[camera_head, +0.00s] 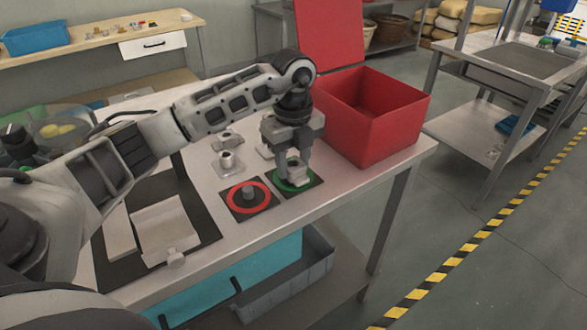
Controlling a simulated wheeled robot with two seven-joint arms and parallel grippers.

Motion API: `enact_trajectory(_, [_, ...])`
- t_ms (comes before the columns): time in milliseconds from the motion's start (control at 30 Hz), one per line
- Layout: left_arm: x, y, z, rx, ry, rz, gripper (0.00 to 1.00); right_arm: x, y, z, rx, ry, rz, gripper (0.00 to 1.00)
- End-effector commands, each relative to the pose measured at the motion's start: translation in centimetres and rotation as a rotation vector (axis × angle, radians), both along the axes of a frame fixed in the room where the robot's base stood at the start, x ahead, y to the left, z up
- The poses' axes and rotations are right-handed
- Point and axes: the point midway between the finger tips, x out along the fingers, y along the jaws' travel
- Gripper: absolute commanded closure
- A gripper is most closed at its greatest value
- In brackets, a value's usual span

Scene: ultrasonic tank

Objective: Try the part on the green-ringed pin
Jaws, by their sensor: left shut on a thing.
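My left gripper (288,160) points down over the green ring (285,186) and is shut on a light grey part (296,171). The part is upright, inside the ring's outline as seen from here. The pin of the green ring is hidden by the part and fingers, so I cannot tell whether the part is around the pin or above it. To the left, the red-ringed pin (249,191) stands bare on its dark square. Similar grey parts (228,162) and (228,139) stand on the table behind. My right gripper is not in view.
An open red bin (400,130) with its lid raised stands right behind the gripper. A pale block-like fixture (163,228) lies on a black mat at left. The table's front edge (330,205) is close to the rings; a grey tray (285,290) is below.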

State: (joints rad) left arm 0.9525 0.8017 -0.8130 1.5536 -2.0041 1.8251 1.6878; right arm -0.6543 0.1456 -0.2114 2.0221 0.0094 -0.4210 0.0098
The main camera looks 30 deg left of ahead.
Motion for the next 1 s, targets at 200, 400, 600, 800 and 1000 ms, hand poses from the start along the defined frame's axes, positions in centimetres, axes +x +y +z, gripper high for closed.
enact_trajectory(200, [0.0,0.0,1.2,0.0,-0.001,0.0,0.88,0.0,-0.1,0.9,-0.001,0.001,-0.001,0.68])
enact_trajectory(400, [0.0,0.0,2.0,0.0,-0.001,0.0,0.88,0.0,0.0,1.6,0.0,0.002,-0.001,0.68])
enact_trajectory(600, [0.0,0.0,2.8,0.0,-0.001,0.0,0.88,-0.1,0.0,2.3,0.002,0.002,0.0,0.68])
enact_trajectory(800, [0.0,0.0,3.6,0.0,-0.001,0.0,0.88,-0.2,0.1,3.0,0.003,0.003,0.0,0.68])
enact_trajectory(1000, [0.0,0.0,4.0,0.0,-0.001,0.0,0.88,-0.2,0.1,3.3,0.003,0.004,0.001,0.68])
